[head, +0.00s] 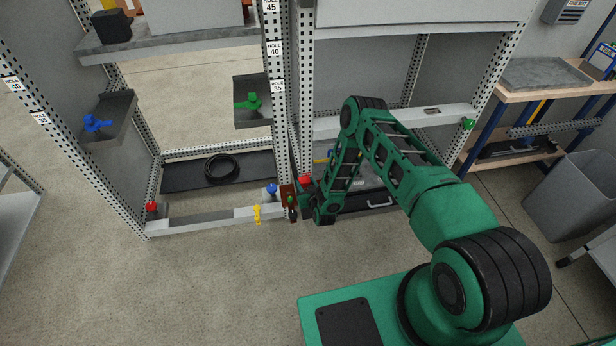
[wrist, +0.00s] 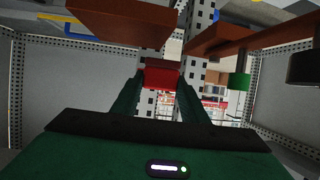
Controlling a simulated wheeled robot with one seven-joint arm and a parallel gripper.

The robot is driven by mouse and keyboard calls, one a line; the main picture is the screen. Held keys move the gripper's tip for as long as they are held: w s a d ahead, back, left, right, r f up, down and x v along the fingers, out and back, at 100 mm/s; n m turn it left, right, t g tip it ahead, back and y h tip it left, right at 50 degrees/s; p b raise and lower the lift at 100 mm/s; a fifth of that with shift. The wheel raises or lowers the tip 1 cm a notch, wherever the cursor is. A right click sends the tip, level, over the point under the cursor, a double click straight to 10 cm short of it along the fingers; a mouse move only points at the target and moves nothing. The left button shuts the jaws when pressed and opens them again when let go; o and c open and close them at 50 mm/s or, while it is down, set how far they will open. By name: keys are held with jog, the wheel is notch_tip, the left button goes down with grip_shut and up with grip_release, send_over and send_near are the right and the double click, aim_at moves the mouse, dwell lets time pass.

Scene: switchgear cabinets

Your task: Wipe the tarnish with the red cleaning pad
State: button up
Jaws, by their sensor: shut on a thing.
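My gripper (wrist: 161,92) is shut on the red cleaning pad (wrist: 161,76), which sits between its two dark green fingers in the wrist view. I cannot make out the tarnish in either view.
A green cylinder (wrist: 239,80) hangs under the right bar in the wrist view. Perforated posts (head: 277,70) frame the cabinet bays. A black cable coil (head: 221,169) lies inside. The front floor is clear.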

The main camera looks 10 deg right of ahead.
jog(key=shift+d+r, duration=0.1)
jog(key=shift+r, duration=2.6)
jog(key=shift+r, duration=0.1)
